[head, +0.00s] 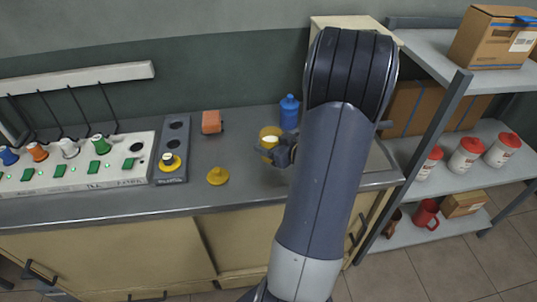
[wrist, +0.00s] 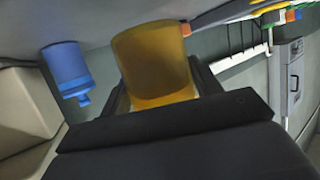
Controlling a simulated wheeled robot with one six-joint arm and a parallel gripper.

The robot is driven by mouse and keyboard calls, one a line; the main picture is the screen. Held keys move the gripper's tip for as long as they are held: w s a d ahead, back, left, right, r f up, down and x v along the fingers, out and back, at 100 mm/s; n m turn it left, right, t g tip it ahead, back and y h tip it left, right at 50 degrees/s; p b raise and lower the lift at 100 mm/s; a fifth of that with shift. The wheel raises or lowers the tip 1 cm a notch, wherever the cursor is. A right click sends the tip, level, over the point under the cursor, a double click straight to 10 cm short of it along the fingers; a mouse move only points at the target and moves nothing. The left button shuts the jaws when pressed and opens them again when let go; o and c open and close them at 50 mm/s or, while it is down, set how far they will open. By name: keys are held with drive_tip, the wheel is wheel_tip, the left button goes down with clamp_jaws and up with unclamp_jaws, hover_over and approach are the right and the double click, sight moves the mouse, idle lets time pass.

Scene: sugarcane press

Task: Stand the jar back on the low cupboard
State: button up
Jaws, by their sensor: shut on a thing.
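An amber, see-through jar (head: 267,134) is between the fingers of my gripper (head: 276,147), at the right part of the low cupboard's grey top (head: 240,150). The jar looks upright in the head view, with something pale showing in it. In the wrist view the jar (wrist: 152,62) fills the space between the dark fingers (wrist: 155,100), and the picture is turned over. My gripper is shut on the jar. I cannot tell whether its base touches the top. My arm hides part of the cupboard's right end.
A blue bottle (head: 289,112) stands close behind the jar. A yellow knobbed lid (head: 218,176) and an orange block (head: 211,122) lie to the left. A switch panel (head: 80,165) fills the left side. A shelf rack (head: 440,157) with red-lidded containers stands right.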

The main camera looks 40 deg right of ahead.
drive_tip(key=shift+f+b, duration=0.4)
drive_tip(key=shift+f, duration=1.65)
drive_tip(key=shift+f, duration=0.2)
drive_tip(key=o, duration=1.4)
drive_tip(key=shift+c, duration=0.2)
drive_tip(key=shift+r, duration=0.15)
drive_tip(key=shift+s+r, duration=0.15)
drive_tip(key=shift+s, duration=0.05)
drive_tip(key=p+v, duration=0.1)
drive_tip(key=v, duration=1)
drive_tip(key=shift+s, duration=0.35)
